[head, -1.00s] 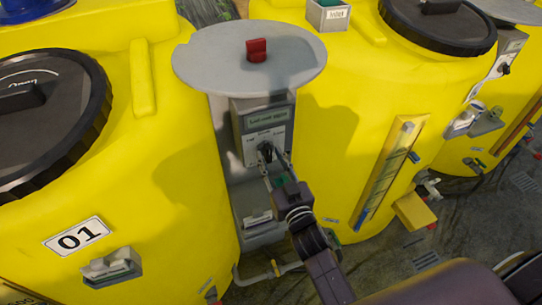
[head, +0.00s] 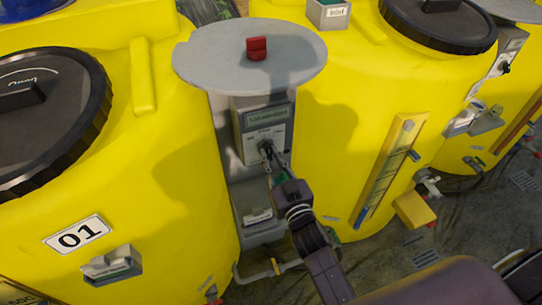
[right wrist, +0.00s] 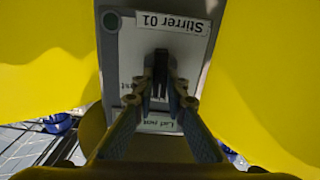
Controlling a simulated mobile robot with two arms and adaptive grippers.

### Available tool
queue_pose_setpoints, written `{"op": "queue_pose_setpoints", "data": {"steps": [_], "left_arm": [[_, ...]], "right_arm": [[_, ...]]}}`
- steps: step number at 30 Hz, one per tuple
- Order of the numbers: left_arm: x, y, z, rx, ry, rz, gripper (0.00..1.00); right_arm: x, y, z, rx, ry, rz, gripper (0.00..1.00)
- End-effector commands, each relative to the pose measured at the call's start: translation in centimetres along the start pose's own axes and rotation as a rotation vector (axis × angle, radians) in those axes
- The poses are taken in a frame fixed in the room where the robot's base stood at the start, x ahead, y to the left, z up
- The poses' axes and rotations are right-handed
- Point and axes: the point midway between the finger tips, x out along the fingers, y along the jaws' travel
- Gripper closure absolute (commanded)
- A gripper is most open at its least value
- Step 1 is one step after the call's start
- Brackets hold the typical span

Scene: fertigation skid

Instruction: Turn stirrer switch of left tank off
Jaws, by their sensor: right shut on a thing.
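The stirrer switch is a black knob (head: 265,149) on a grey control box (head: 241,123) between two yellow tanks. In the right wrist view the knob (right wrist: 160,66) sits on a pale panel under an upside-down label (right wrist: 171,22) reading "Stirrer 01". My right gripper (head: 272,158) reaches up from below. Its fingers (right wrist: 161,92) are shut on the knob, one on each side. The left tank (head: 165,195) carries a "01" plate (head: 79,235). My left gripper is in neither view.
A round grey plate (head: 215,65) with a red block (head: 257,48) overhangs the control box. A second yellow tank (head: 345,110) stands close on the right, with a level gauge (head: 388,172). A lower grey box (head: 258,230) and a pipe (head: 262,274) lie below.

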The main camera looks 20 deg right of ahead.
Motion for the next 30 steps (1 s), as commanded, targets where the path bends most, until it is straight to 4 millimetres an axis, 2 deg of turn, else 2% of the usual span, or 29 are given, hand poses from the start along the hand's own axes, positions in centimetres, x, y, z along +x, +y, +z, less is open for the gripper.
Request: {"op": "queue_pose_setpoints", "data": {"steps": [18,30], "left_arm": [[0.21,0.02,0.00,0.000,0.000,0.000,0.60],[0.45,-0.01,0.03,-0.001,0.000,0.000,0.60]], "right_arm": [[0.01,-0.30,0.11,-0.483,0.000,0.000,1.00],[0.00,-0.39,0.16,-0.696,0.000,0.000,1.00]]}}
